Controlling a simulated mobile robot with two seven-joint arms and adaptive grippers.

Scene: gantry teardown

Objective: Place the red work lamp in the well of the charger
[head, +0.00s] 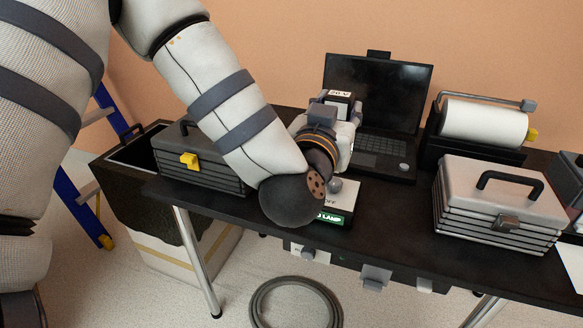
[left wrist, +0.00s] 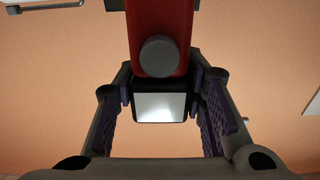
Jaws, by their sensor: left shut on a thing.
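The red work lamp (left wrist: 160,25) shows in the left wrist view, with a red body, a round dark knob and a black-framed pale panel. My left gripper (left wrist: 160,96) is shut on it, one finger on each side of the black frame. In the head view the lamp is hidden behind my left wrist and hand, above the table. A block marked "20 V" (head: 340,96) shows just beyond the hand. A low box with a green label ending in "LAMP" (head: 334,218) is partly covered by my wrist. I cannot tell which is the charger, and no well shows. My right gripper is out of view.
A laptop (head: 378,95), a paper roll holder (head: 484,122) and a light toolbox (head: 500,205) stand on the dark table (head: 395,225). A dark toolbox (head: 205,165) is left of my forearm. A coiled hose (head: 296,281) lies on the floor. Bare table shows before the laptop.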

